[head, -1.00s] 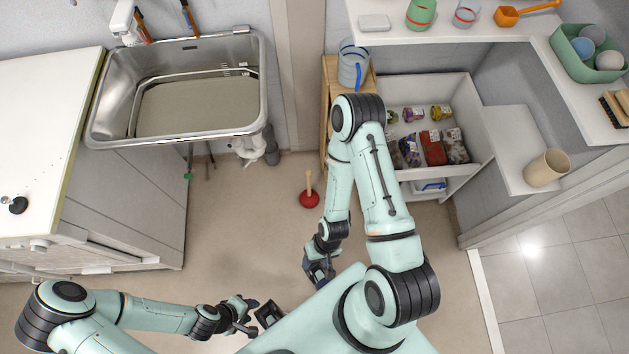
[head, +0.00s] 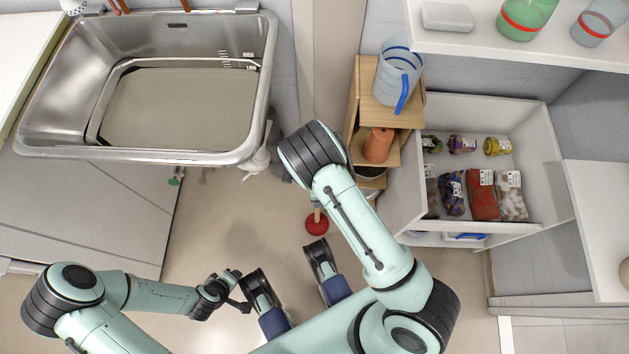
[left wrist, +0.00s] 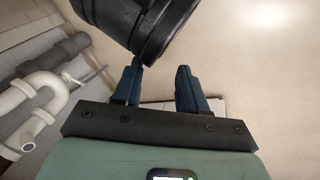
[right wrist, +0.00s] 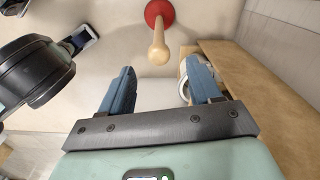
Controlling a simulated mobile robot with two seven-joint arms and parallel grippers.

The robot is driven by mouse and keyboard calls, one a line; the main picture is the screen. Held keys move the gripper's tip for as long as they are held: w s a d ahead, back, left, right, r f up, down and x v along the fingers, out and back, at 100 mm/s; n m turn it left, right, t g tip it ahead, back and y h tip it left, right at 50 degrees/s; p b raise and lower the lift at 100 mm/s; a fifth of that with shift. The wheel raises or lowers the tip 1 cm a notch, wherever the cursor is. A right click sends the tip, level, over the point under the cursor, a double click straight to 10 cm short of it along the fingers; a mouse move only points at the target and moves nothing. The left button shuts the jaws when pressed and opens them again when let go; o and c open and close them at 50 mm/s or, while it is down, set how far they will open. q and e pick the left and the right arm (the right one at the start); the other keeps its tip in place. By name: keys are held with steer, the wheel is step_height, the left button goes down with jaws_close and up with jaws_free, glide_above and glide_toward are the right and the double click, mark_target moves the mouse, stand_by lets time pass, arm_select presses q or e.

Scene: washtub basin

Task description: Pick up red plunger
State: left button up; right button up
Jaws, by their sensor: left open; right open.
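The red plunger (head: 317,222) stands on the floor between the sink cabinet and the wooden shelf, with its pale wooden handle partly hidden by my right arm. In the right wrist view the plunger (right wrist: 158,30) is ahead of my right gripper (right wrist: 160,68), its handle pointing toward the camera. That gripper is open and empty, apart from the plunger; in the head view my right arm hides it. My left gripper (head: 240,288) is open and empty, low at the left; its fingers also show in the left wrist view (left wrist: 160,68).
A metal sink (head: 255,100) is at the upper left, with white pipes (left wrist: 30,95) below. A wooden shelf (head: 364,110) with a pitcher (head: 396,75) stands right of the plunger, beside an open drawer (head: 535,125) holding several packages. Floor left of the plunger is clear.

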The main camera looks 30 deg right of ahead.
steer(key=f+b, duration=0.1)
steer(key=f, duration=0.3)
steer(key=shift+s, duration=0.2)
steer(key=shift+f+b, duration=0.3)
steer(key=shift+f, duration=0.3)
step_height(320, 180, down, 6)
steer(key=b, duration=0.2)
steer(key=shift+d, duration=0.15)
arm_select(q)
steer(key=s+a+f+g, duration=0.1)
steer(key=s+a+f, duration=0.1)
steer(key=s+f, duration=0.2)
step_height(320, 180, down, 3)
steer(key=shift+s+r+n+g, duration=0.1)
steer(key=shift+s+n+g, duration=0.2)
steer(key=shift+g, duration=0.1)
arm_select(e)
jaws_close()
